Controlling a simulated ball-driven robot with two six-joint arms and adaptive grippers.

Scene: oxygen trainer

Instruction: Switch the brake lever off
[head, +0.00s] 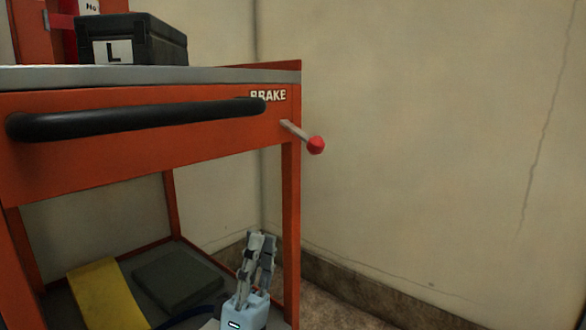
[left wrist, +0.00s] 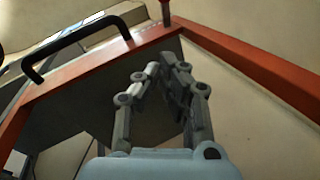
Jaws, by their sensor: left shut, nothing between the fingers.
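The brake lever (head: 316,145) is a short pale rod with a red ball knob. It sticks out from the right end of the orange cart's front, just below the "BRAKE" label (head: 268,96), and slants down to the right. My left gripper (head: 262,238) is below the lever and a little left of it, in front of the cart's right leg. It points upward, shut and empty, clear of the lever. In the left wrist view its fingers (left wrist: 161,68) point toward the cart's edge. A small reddish piece at that view's top may be the lever. My right gripper is not in view.
The orange cart (head: 90,170) has a black handle bar (head: 140,119) across its front. A black box marked L (head: 150,40) stands on top. A yellow item (head: 108,295) and a dark flat block (head: 178,281) lie on the lower shelf. Space right of the lever is free up to the wall.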

